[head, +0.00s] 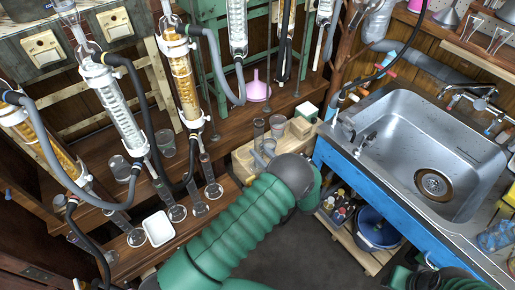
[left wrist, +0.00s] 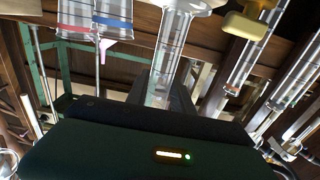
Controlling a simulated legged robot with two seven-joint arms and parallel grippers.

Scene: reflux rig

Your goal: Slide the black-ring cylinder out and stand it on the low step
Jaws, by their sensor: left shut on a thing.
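My left gripper (head: 272,160) reaches to the pale wooden stepped stand (head: 243,160) in the head view; my own wrist hides most of its fingers. In the left wrist view its dark jaws (left wrist: 165,98) are shut around a clear graduated glass cylinder (left wrist: 173,48). No black ring shows on the visible part of this cylinder, and its lower end is hidden. Other cylinders on the stand include one at the back left (head: 258,128) and one beside it (head: 277,125). A red-ring cylinder (left wrist: 75,22) and a blue-ring cylinder (left wrist: 113,18) show in the left wrist view. My right gripper is out of view.
A steel sink (head: 430,150) on a blue bench stands right of the stand. Glass condensers (head: 183,80) and hoses crowd the left. A pink funnel (head: 258,88) is behind the stand. A white tray (head: 158,228) and several flasks are left of my arm.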

